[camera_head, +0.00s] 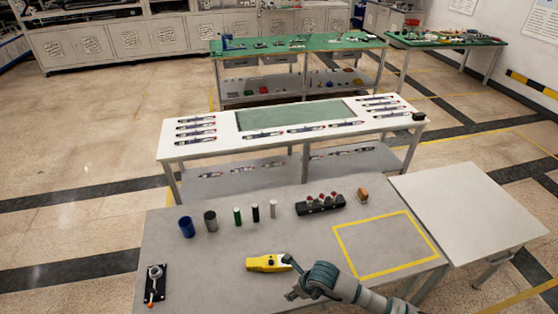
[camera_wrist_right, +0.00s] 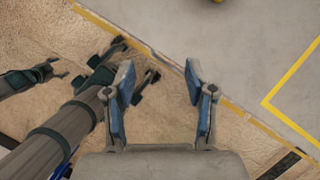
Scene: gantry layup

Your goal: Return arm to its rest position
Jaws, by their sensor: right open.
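My right arm comes in from the lower right in the head view. Its gripper (camera_head: 291,279) is over the front part of the grey table, close to a yellow tool (camera_head: 263,263) in the picture. In the right wrist view, the two blue-padded fingers of this gripper (camera_wrist_right: 158,85) are apart with nothing between them. They are seen against the table edge and the floor. Dark jointed limbs of mine show at the left of that view. My left gripper is not in the head view, and its jaw state is not clear.
The grey table (camera_head: 292,235) holds a blue cup (camera_head: 186,227), several cylinders, a black block with red-topped parts (camera_head: 320,205), a brown item (camera_head: 362,194) and a black fixture (camera_head: 155,285). A yellow-outlined area (camera_head: 385,244) is empty. A white side table (camera_head: 470,215) is bare.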

